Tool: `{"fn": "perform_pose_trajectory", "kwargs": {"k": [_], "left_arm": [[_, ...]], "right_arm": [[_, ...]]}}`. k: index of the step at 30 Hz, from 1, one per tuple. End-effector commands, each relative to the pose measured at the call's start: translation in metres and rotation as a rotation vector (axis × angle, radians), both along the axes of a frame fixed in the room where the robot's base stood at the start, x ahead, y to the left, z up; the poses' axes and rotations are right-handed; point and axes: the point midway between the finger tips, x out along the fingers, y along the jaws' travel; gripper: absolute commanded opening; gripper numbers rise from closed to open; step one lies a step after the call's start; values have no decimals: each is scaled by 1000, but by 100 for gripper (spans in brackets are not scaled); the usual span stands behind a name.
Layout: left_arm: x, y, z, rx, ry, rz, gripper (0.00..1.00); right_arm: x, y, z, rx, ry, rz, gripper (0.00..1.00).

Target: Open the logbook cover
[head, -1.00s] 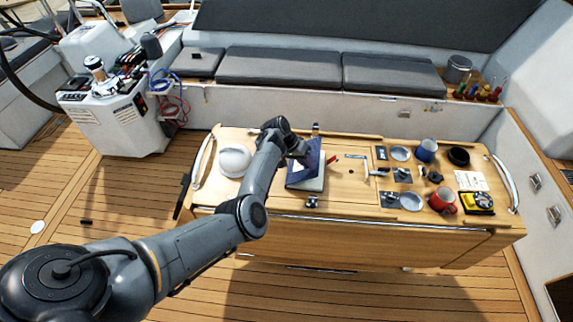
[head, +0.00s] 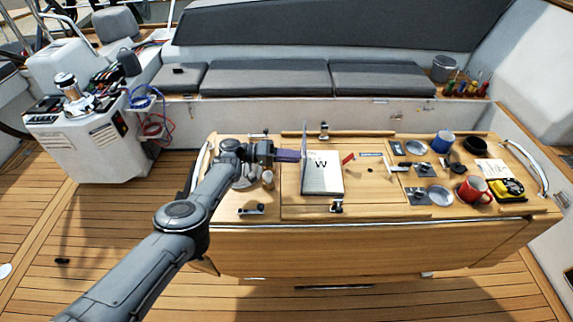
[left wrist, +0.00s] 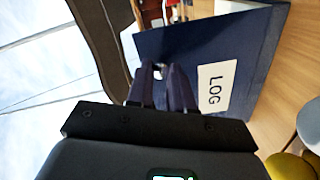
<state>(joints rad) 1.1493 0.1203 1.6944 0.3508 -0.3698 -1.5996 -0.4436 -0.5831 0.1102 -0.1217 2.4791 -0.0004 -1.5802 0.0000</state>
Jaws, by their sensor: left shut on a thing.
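The logbook lies on the wooden table with its white page (head: 322,178) facing up and bare. Its navy cover (head: 305,142) stands about upright along the book's left edge, seen nearly edge-on in the head view. In the left wrist view the cover (left wrist: 245,40) fills much of the picture and carries a white LOG label (left wrist: 215,88). My left gripper (head: 298,156) reaches in from the left and is shut on the cover; its fingers (left wrist: 162,80) also show in the left wrist view, close beside the label. My right gripper is not in view.
Right of the book are a red-tipped item (head: 348,158), a blue mug (head: 443,141), a red mug (head: 473,189) and metal latches. The table's front edge (head: 380,222) is clear.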

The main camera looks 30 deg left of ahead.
Motion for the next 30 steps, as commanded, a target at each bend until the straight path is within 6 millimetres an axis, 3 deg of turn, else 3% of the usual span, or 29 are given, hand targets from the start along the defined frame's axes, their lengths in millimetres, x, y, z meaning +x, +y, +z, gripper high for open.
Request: {"fn": "perform_pose_trajectory", "kwargs": {"k": [1,9,26,27,30], "left_arm": [[-1,3,-5,-26,-14,0,0],[-5,10,-7,-119,-57,-1,0],[-6,12,-7,-142,-66,-1,0],[-6,12,-7,-142,-66,-1,27],[-6,12,-7,-142,-66,-1,42]], "right_arm": [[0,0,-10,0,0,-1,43],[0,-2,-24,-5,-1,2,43],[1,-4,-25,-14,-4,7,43],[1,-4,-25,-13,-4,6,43],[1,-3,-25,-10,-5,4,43]]}}
